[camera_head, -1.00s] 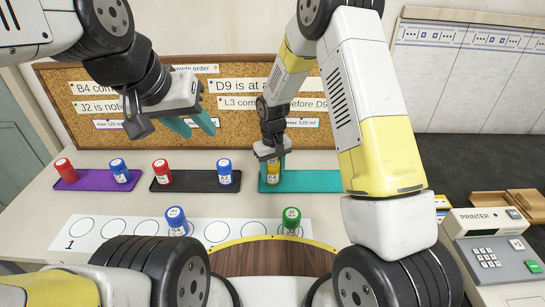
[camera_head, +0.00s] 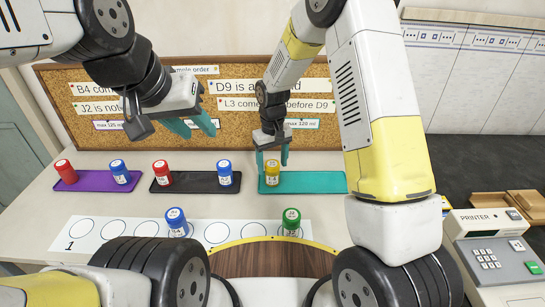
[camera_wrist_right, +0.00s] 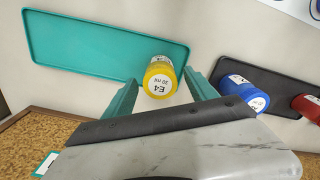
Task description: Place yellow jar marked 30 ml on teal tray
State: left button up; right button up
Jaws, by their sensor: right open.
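The yellow jar (camera_head: 272,174) stands upright at the left end of the teal tray (camera_head: 318,182). In the right wrist view, the jar (camera_wrist_right: 159,78) shows a white lid marked E4 with a small ml figure, at the end of the teal tray (camera_wrist_right: 95,45). My right gripper (camera_head: 272,160) is open just above the jar, and its teal fingers (camera_wrist_right: 160,86) are on either side of it with gaps. My left gripper (camera_head: 203,127) is raised in front of the corkboard, its fingers apart and nothing between them.
A black tray (camera_head: 197,185) with a red and a blue jar stands close left of the teal tray. A purple tray (camera_head: 95,181) with a red and a blue jar is further left. A blue jar (camera_head: 176,221) and a green jar (camera_head: 291,221) stand on the numbered strip in front.

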notch_tip(320, 180, up, 7)
jog(key=shift+r, duration=0.1)
jog(key=s+d+r+m+t, duration=0.1)
jog(key=s+d+r, duration=0.1)
jog(key=r, duration=0.3)
jog(key=s+d+r, duration=0.2)
jog(key=d+r, duration=0.1)
jog(key=r, duration=0.1)
jog(key=s+d+r+m+t, duration=0.1)
jog(key=s+d+r, duration=0.2)
jog(key=s, duration=0.3)
jog(key=s+d+r+m+t+y, duration=0.1)
jog(key=s+d+r+t, duration=0.1)
jog(key=s, duration=0.4)
jog(key=s+d+r+m+t+y, duration=0.1)
jog(key=s+d+r+t, duration=0.1)
jog(key=s+d+r, duration=0.2)
jog(key=s+r, duration=0.2)
jog(key=s, duration=0.1)
jog(key=shift+r+m, duration=0.35)
jog(key=shift+m, duration=0.05)
